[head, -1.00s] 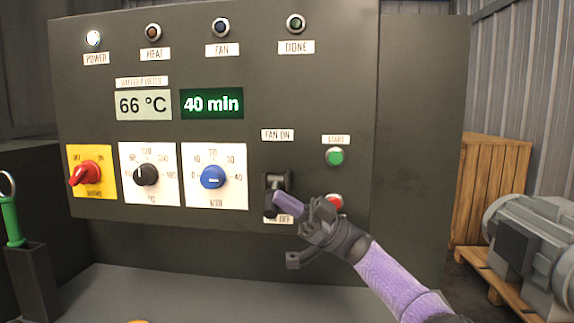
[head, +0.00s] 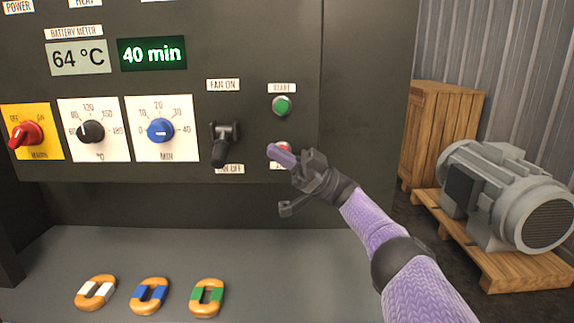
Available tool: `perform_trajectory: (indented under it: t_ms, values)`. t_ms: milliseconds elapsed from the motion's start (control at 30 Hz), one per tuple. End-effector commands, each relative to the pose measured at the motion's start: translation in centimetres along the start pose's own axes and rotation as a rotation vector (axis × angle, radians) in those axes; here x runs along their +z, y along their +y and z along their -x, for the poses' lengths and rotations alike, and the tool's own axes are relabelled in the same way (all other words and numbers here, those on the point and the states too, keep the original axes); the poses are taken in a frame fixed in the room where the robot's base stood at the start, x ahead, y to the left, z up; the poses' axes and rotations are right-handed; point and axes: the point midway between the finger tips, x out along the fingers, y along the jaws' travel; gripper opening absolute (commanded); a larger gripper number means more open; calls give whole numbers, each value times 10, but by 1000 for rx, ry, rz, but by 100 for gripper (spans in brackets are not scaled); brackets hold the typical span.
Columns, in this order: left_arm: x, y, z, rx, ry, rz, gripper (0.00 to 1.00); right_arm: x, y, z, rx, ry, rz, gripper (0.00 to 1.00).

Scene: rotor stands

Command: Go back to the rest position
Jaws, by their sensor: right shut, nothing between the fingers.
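My right gripper (head: 284,158) is shut and empty, with purple fingertips, in the middle of the head view. It is in front of the control panel (head: 270,40), to the right of the black fan switch (head: 220,146), and apart from that switch. Its fingers partly cover a red button (head: 284,147) and the label under it. The fan switch lever points down toward the FAN OFF label. My left gripper is not in view.
A green START button (head: 282,105), a blue knob (head: 160,130), a black knob (head: 91,131) and a red switch (head: 26,134) are on the panel. Three ring-shaped parts (head: 149,295) lie on the grey shelf (head: 300,270). A motor (head: 505,195) on a pallet (head: 500,270) and a wooden crate (head: 440,125) stand at right.

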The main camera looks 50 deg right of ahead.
Motion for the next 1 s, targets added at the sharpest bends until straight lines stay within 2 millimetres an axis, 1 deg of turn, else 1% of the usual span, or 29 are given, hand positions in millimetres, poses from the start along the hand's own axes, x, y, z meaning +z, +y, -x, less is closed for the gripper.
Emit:
perform_trajectory:
  t_ms: [33, 67, 100, 167, 300, 667, 733, 900, 1000]
  values:
    - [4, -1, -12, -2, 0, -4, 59, 7, -1, 11, 4, -1, 0, 0]
    - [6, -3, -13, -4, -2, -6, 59, 7, 0, 14, 3, -1, 0, 0]
    - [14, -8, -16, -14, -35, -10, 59, 7, 0, 17, 3, -1, 0, 0]
    - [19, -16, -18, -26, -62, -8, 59, 6, 0, 20, 1, -1, -1, 0]
    - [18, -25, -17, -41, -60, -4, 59, 4, 1, 20, 1, -1, -2, 0]
    - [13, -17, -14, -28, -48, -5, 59, 0, 2, 18, 0, 0, -1, 0]
    - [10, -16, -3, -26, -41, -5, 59, -10, 4, 11, -1, 5, 3, 0]
    - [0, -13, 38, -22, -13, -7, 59, -51, 15, -15, -5, 19, 15, 0]
    - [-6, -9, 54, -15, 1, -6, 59, -66, 19, -24, -6, 23, 19, 0]
